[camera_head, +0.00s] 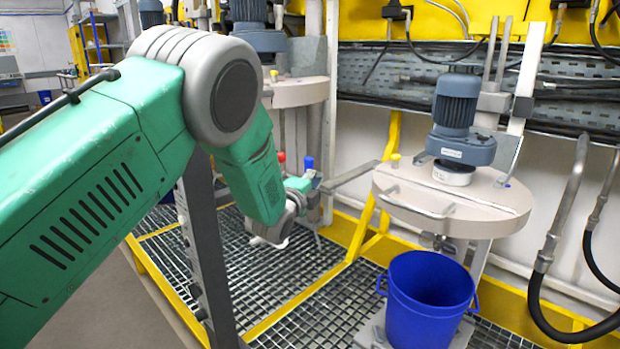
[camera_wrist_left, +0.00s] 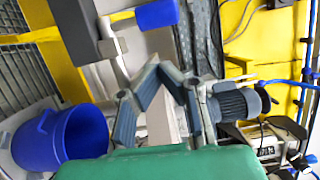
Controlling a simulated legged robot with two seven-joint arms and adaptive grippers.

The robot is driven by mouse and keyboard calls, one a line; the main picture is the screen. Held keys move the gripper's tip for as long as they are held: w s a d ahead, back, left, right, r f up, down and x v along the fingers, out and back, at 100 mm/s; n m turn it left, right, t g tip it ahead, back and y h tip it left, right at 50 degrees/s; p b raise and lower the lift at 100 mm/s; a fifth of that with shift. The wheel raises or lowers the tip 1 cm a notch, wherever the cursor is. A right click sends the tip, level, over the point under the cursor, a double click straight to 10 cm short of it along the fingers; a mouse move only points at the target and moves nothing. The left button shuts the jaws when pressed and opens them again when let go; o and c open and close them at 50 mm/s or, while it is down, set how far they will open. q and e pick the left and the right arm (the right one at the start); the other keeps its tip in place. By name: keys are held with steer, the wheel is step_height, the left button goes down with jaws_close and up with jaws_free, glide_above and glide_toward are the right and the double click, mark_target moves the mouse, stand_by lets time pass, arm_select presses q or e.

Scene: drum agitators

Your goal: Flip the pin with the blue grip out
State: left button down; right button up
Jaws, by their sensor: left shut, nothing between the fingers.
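The pin's blue grip (camera_head: 308,163) stands upright beside a grey metal bar in the head view. It shows large at the top of the left wrist view (camera_wrist_left: 157,14), on a metal rod. My left gripper (camera_head: 316,184) is close to it, partly hidden behind my forearm and wrist in the head view. In the left wrist view the fingers (camera_wrist_left: 161,70) come together at their tips with nothing between them. The fingertips appear apart from the blue grip. A red grip (camera_head: 281,157) shows left of the blue one. My right gripper is not in view.
A blue bucket (camera_head: 428,290) stands under a beige drum lid (camera_head: 480,205) with a blue-grey motor (camera_head: 456,115) on top. Hoses hang at the right. Metal grating (camera_head: 270,280) covers the floor.

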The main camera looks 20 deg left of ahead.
arm_select(q)
steer(key=shift+w+a+r+b, duration=0.1)
steer(key=shift+w+a+b, duration=0.2)
steer(key=shift+w+a, duration=1.05)
steer(key=shift+s, duration=0.1)
steer(key=w+a, duration=0.2)
steer(key=a, duration=0.3)
steer(key=shift+a, duration=0.4)
